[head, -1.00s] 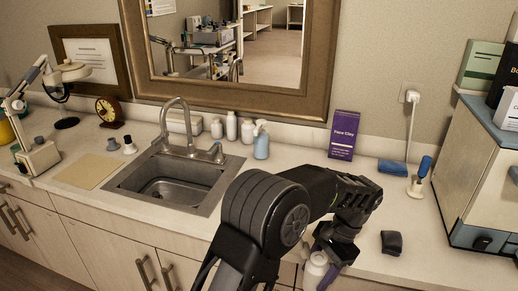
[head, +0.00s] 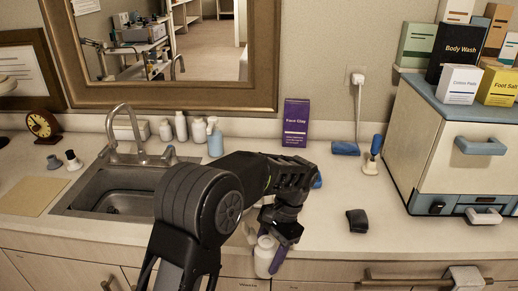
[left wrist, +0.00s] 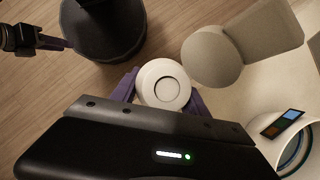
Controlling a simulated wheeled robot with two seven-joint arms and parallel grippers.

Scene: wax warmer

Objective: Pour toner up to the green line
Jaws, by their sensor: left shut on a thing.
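My left gripper (head: 275,240) is shut on a white bottle (head: 265,256) in front of the counter's front edge. In the left wrist view, the bottle's round top (left wrist: 162,83) sits between the purple fingers. The bottle looks roughly upright. A white round container with a blue inner ring (left wrist: 291,150) and a small coloured label is cut off at the lower right of that view. A dark gripper with purple (left wrist: 50,43), likely my right one, shows at its upper left; its jaws are unclear. I see no green line.
The counter (head: 335,215) is bare around a small black object (head: 357,220). A purple box (head: 296,123) stands by the wall. A cabinet (head: 450,150) with boxes on top stands at right. The sink (head: 105,205) is at left. My arm hides part of the counter.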

